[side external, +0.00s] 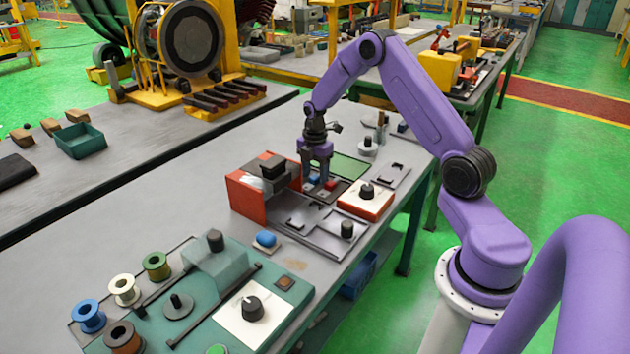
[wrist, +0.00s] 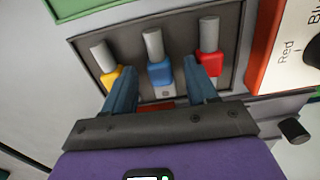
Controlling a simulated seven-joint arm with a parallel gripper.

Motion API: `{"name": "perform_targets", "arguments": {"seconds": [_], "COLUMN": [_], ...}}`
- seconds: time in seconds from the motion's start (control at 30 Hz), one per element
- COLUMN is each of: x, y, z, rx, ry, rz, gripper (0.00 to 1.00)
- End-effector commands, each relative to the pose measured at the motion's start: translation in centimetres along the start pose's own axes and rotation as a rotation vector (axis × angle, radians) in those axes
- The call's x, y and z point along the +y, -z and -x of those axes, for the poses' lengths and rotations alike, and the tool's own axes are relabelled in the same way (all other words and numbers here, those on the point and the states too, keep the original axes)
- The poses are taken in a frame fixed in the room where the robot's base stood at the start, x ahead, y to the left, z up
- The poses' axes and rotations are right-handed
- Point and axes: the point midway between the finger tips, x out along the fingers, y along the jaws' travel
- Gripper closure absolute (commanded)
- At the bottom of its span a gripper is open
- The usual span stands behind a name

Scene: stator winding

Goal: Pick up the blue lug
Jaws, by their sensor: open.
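The blue lug (wrist: 160,73) is the middle one of three lugs in a dark tray (wrist: 235,22) in the wrist view, with a grey cylindrical end. A yellow lug (wrist: 112,76) is on its left and a red lug (wrist: 209,64) on its right. My gripper (wrist: 162,85) is open, with one finger near the yellow lug and the other near the red lug. The blue lug lies in the gap between the fingers, and no contact with it shows. In the side view my gripper (side external: 317,180) points down over the tray; the blue lug (side external: 314,179) shows small and partly covered there.
A red-orange box with a black knob (side external: 366,192) stands right of the tray. A red and black press-like device (side external: 262,185) stands to its left. A green panel (side external: 350,168) lies behind. A metal plate with a black knob (side external: 330,235) lies in front.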

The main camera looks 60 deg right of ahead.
Motion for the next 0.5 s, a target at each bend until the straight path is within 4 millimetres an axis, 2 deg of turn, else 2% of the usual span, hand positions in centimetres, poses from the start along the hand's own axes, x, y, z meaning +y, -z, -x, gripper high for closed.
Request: {"name": "perform_targets", "arguments": {"seconds": [0.07,0.23,0.27,0.5], "x": [0.01,0.00,0.00,0.01], "y": [0.00,0.00,0.00,0.00], "z": [0.03,0.05,0.05,0.07], "rx": [0.000,0.000,0.000,0.000], "ry": [0.000,0.000,0.000,0.000], "rz": [0.000,0.000,0.000,0.000], "gripper": [0.43,0.95,1.00,1.00]}}
